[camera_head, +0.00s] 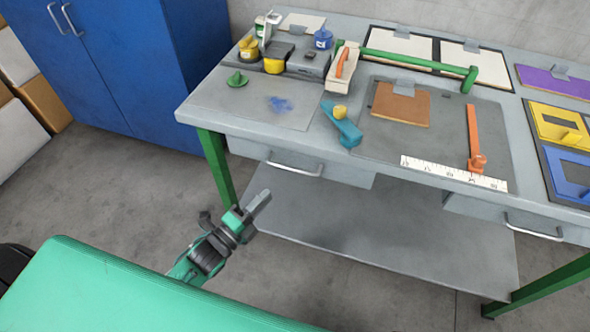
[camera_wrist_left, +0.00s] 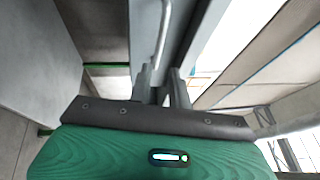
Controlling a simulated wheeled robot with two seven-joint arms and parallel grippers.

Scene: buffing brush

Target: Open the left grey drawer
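The left grey drawer (camera_head: 335,172) sits under the front edge of the workbench, with a curved metal bar handle (camera_head: 293,170) on its front. No opening shows above its front panel, so it looks closed. My left gripper (camera_head: 261,200) is in front of and below the handle, to its left, and apart from it. In the left wrist view the two fingers (camera_wrist_left: 162,88) stand apart with nothing between them. The bar handle (camera_wrist_left: 163,30) shows ahead of them, beyond the fingertips. My right gripper is not in view.
The workbench top (camera_head: 215,100) holds tools, boards and a white ruler (camera_head: 453,173). A second grey drawer (camera_head: 480,211) is at the right. A green leg (camera_head: 215,165) and a lower shelf (camera_head: 400,245) are below. A blue cabinet (camera_head: 130,60) stands behind left.

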